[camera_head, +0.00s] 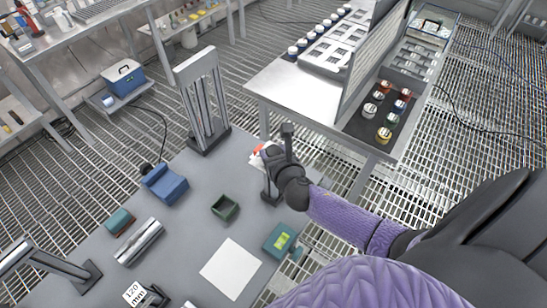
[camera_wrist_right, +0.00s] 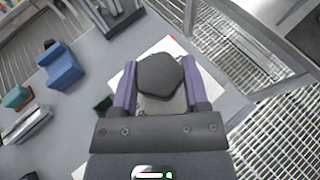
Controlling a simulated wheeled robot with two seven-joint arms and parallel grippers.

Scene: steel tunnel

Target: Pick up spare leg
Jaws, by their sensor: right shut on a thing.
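My right gripper (camera_head: 272,156) is over the right side of the grey bench. In the right wrist view its two purple fingers (camera_wrist_right: 160,66) are shut on a dark grey piece with a faceted end (camera_wrist_right: 160,82), which I take to be the spare leg. In the head view a dark upright piece (camera_head: 288,138) rises at the gripper. The lower part of the held piece is hidden, so I cannot tell whether it touches the bench. My left gripper is not in view.
A rack (camera_head: 205,132) with upright silver bars stands at the bench's back. A blue block (camera_head: 165,184), green open box (camera_head: 225,207), silver cylinder (camera_head: 139,242) and white sheet (camera_head: 230,268) lie to the left. A steel table (camera_head: 283,88) with jars stands behind the gripper.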

